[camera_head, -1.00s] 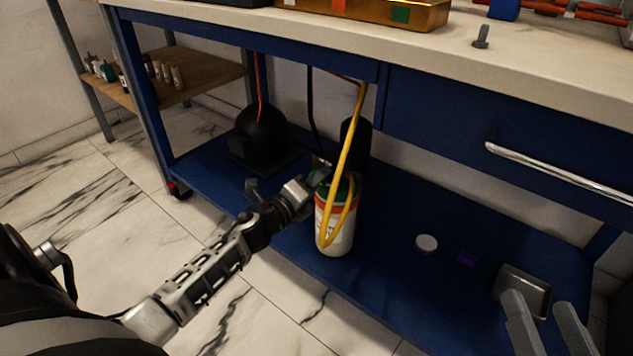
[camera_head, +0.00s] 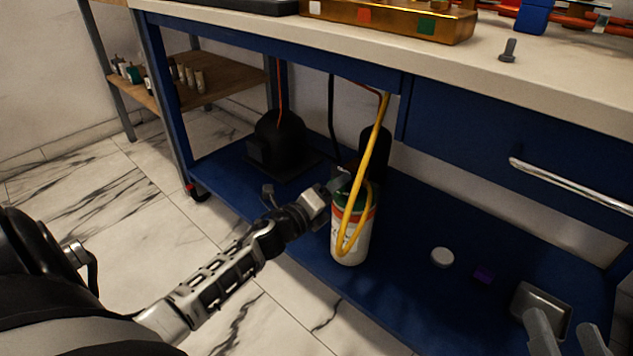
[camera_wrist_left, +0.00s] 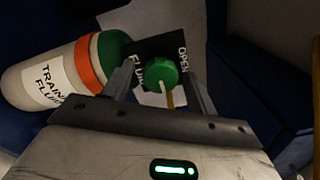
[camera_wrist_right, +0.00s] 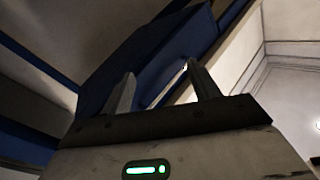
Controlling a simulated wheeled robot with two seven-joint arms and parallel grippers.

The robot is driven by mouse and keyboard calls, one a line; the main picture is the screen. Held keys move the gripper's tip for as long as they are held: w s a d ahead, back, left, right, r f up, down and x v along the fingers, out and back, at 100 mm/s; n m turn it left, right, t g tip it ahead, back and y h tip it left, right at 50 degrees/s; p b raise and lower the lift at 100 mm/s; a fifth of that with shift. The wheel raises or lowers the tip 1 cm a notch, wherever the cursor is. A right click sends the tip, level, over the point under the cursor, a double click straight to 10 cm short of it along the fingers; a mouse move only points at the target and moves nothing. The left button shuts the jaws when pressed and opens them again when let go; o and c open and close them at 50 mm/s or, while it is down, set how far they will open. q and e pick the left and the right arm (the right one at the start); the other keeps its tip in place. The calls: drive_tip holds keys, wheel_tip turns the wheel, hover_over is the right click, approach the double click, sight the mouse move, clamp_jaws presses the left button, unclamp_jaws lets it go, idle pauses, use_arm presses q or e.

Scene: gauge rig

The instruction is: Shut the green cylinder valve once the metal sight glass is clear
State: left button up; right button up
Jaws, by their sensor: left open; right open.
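The white cylinder (camera_head: 350,243) with an orange band and green top stands upright on the blue lower shelf. It also shows in the left wrist view (camera_wrist_left: 50,78), labelled as training fluid. Its green valve knob (camera_wrist_left: 162,74) sits by a black plate marked OPEN. My left gripper (camera_head: 338,188) is at the cylinder's top. In the left wrist view its open fingers (camera_wrist_left: 160,82) stand on either side of the knob; I cannot tell whether they touch it. My right gripper (camera_head: 568,338) is open and empty at the lower right. I cannot make out the metal sight glass.
A yellow hose (camera_head: 374,150) hangs in front of the cylinder. A black domed object (camera_head: 281,138) stands left on the shelf. The benchtop (camera_head: 560,85) overhangs the shelf.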

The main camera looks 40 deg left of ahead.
use_arm(q)
drive_tip(key=s+a+p, duration=0.1)
drive_tip(key=s+p, duration=0.1)
drive_tip(key=s, duration=1.3)
drive_tip(key=shift+s+p, duration=0.3)
drive_tip(key=shift+p, duration=0.1)
use_arm(e)
drive_tip(key=f+g, duration=0.1)
drive_tip(key=s+f+g+h, duration=0.1)
drive_tip(key=shift+s+a+f+m, duration=0.1)
drive_tip(key=shift+s+f+m, duration=0.1)
drive_tip(key=shift+f+m, duration=0.15)
use_arm(q)
drive_tip(key=shift+a, duration=0.1)
